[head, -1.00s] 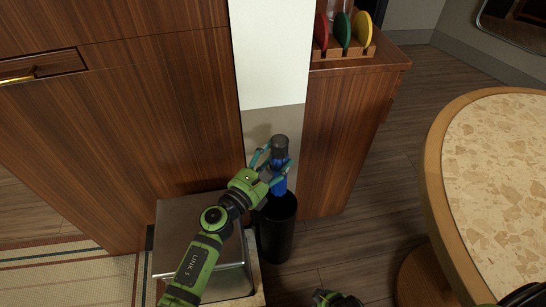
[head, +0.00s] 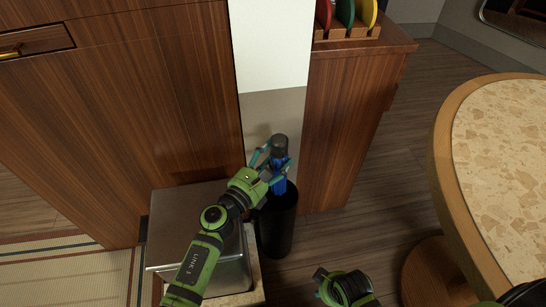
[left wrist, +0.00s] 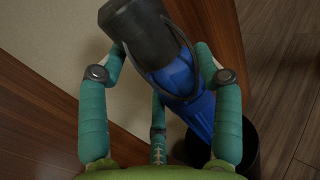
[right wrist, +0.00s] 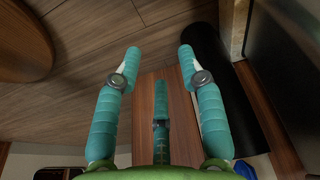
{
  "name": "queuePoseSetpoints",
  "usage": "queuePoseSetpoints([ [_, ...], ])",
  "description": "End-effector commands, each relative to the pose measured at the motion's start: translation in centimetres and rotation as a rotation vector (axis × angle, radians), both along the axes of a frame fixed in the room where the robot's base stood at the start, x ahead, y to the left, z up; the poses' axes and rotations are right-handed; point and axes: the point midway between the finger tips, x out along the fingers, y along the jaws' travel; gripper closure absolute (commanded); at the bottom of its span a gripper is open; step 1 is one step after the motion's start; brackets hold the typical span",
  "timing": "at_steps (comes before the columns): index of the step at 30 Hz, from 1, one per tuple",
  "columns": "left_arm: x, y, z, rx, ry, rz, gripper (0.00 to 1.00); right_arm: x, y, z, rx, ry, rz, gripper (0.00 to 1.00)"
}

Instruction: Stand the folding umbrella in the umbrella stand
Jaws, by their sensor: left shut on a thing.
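The folding umbrella (head: 280,186), blue with a dark grey handle end up, is held nearly upright. My left gripper (head: 276,162) is shut on it just below the handle; the left wrist view shows the fingers around the umbrella (left wrist: 183,85). The umbrella stand (head: 277,228) is a black cylinder on the floor directly below. The umbrella's lower end is at the stand's mouth; how deep it reaches is hidden. The stand also shows in the right wrist view (right wrist: 208,70). My right gripper (right wrist: 157,58) is open and empty, low and to the right of the stand.
A steel bin (head: 195,225) stands just left of the stand. A wooden cabinet (head: 345,140) and a pale wall panel (head: 270,110) rise behind. A round speckled table (head: 505,150) is at the right. Floor between stand and table is free.

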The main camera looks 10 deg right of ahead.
Motion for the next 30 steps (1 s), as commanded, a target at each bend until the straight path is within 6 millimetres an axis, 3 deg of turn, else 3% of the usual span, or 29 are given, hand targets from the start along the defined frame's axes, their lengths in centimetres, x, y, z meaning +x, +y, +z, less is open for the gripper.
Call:
queuePoseSetpoints([
  [30,0.0,0.0,-3.0,-0.002,-0.003,-0.001,0.86,0.6,-0.1,8.0,0.003,-0.054,-0.009,0.6],
])
